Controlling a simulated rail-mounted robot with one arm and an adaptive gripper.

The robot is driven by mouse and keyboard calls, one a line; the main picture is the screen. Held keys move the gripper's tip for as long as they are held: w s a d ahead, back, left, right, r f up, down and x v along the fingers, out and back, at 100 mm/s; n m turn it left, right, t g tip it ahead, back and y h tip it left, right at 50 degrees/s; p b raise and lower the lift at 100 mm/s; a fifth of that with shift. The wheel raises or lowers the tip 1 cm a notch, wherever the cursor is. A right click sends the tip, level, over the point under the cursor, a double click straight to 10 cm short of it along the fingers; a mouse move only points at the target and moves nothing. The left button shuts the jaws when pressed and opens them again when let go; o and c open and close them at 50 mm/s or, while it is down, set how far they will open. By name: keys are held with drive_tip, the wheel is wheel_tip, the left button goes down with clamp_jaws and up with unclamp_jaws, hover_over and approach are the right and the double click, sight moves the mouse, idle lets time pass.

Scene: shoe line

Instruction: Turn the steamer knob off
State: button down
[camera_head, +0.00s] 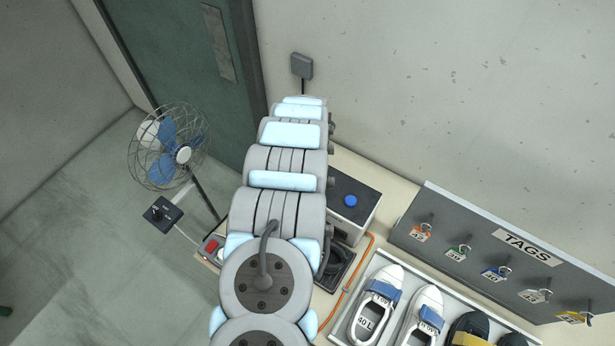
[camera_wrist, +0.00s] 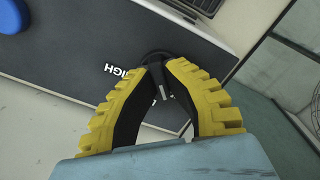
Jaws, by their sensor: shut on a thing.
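The dark steamer box (camera_head: 357,200) with a blue button on top stands on the bench against the wall, partly behind my arm in the head view. In the wrist view its dark panel (camera_wrist: 75,55) shows an upside-down "HIGH" label. The black knob (camera_wrist: 160,93) with a light mark sits beside that label. My gripper (camera_wrist: 162,72) has its yellow-padded fingers on both sides of the knob, shut on it. My arm hides the gripper and knob in the head view. The knob's exact setting is hard to read.
A caged fan (camera_head: 168,145) with a dark switch box (camera_head: 162,213) stands at left. A red switch (camera_head: 211,245) and an orange cable (camera_head: 362,262) lie near my arm. A tray of shoes (camera_head: 340,325) and a TAGS rack (camera_head: 470,240) are at right.

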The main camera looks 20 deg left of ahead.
drive_tip(key=shift+f+n+b, duration=0.1)
drive_tip(key=shift+n+b, duration=0.85)
drive_tip(key=shift+n, duration=0.75)
drive_tip(key=c, duration=1.1)
unclamp_jaws()
drive_tip(key=shift+r, duration=0.2)
drive_tip(key=shift+r, duration=3.65)
